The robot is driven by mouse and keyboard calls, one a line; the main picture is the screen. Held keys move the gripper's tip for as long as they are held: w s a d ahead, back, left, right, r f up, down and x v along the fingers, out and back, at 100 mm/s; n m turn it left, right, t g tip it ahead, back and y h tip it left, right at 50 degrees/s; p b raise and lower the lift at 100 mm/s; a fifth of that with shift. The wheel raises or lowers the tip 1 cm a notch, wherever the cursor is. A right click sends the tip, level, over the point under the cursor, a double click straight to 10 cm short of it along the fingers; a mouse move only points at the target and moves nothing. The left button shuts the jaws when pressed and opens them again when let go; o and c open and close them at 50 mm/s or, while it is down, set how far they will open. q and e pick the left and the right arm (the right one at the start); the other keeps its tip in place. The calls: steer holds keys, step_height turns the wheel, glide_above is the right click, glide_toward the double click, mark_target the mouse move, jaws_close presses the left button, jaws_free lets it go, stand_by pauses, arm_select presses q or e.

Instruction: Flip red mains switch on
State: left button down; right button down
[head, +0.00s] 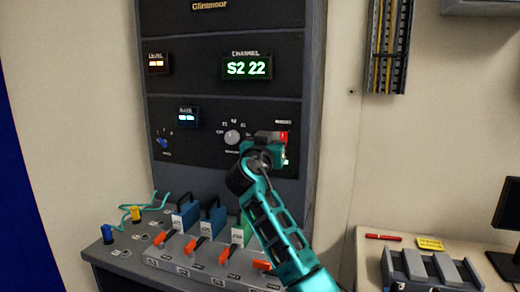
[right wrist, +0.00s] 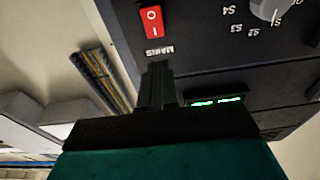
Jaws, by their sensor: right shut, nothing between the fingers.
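The red mains switch (head: 284,137) is on the right side of the rack's lower black panel, partly hidden behind my right gripper (head: 272,136) in the head view. In the right wrist view the red rocker switch (right wrist: 152,22) shows its O and I marks, with the upside-down label MAINS beside it. My right gripper (right wrist: 158,68) is shut and empty, its fingertips close to the label and a little apart from the switch in the picture. Whether the fingers touch the panel, I cannot tell. My left gripper is not in view.
A grey selector knob (head: 232,137) is left of the switch. A green-lit display (right wrist: 216,101) is beside the fingers. The channel display (head: 247,67) reads S2 22. Below, a sloped console (head: 130,260) carries orange levers and blue blocks. A bench (head: 365,250) stands right.

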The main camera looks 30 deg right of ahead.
steer(key=r+v, duration=0.1)
steer(key=v, duration=0.6)
steer(key=shift+s+a+r+b, duration=0.2)
steer(key=shift+r+b, duration=0.1)
steer(key=shift+b, duration=0.1)
